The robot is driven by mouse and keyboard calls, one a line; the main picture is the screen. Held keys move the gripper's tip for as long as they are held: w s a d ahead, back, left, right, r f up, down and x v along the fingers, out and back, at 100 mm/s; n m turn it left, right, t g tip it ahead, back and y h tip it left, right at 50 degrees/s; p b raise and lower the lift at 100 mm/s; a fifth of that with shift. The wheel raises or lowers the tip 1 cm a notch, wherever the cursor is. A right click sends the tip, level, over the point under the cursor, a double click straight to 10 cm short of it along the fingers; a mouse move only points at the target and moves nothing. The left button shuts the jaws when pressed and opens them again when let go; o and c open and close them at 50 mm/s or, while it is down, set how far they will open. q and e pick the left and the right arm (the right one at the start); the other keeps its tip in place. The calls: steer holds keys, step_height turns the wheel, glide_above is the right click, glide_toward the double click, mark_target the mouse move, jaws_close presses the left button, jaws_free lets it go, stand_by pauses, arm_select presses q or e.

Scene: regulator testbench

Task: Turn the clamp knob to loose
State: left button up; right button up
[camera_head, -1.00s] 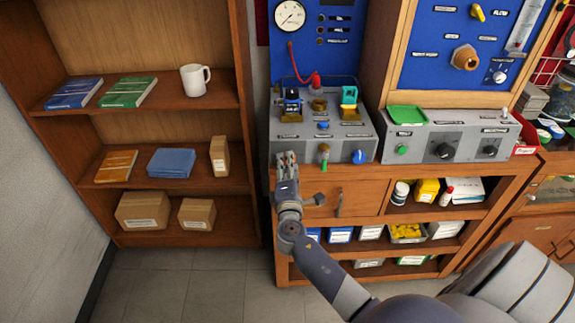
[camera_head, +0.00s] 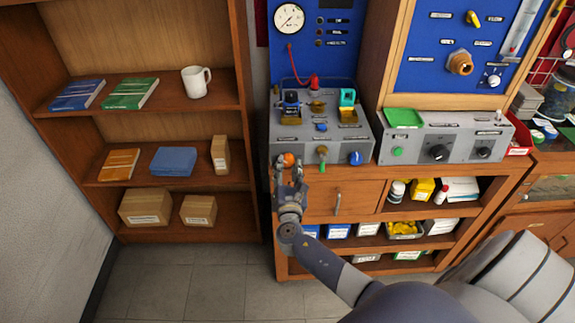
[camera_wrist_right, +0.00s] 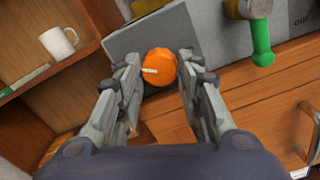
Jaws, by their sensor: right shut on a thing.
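An orange round knob (camera_head: 289,159) sits at the lower left of the front face of the grey test bench box (camera_head: 345,160). In the right wrist view the knob (camera_wrist_right: 160,66) shows a white pointer mark directed to the left of the picture. My right gripper (camera_head: 288,166) is at the knob, one finger on each side. In the wrist view its fingertips (camera_wrist_right: 159,62) flank the knob and are shut on it. Any label for the knob is hidden or unreadable. My left gripper is in neither view.
A green-handled lever (camera_head: 323,155) and a blue knob (camera_head: 355,158) are right of the orange knob. A wooden drawer (camera_head: 325,199) with a metal handle lies below. A bookshelf with a white mug (camera_head: 196,81) stands to the left.

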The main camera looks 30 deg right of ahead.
steer(key=n+p, duration=0.2)
steer(key=n, duration=0.2)
steer(key=shift+s+d+n+p, duration=0.1)
steer(key=shift+n+p, duration=0.4)
steer(key=shift+n, duration=0.5)
steer(key=shift+f+n, duration=0.1)
steer(key=shift+n, duration=0.2)
steer(key=o, duration=1.1)
steer(key=shift+c, duration=0.2)
steer(key=v, duration=1.2)
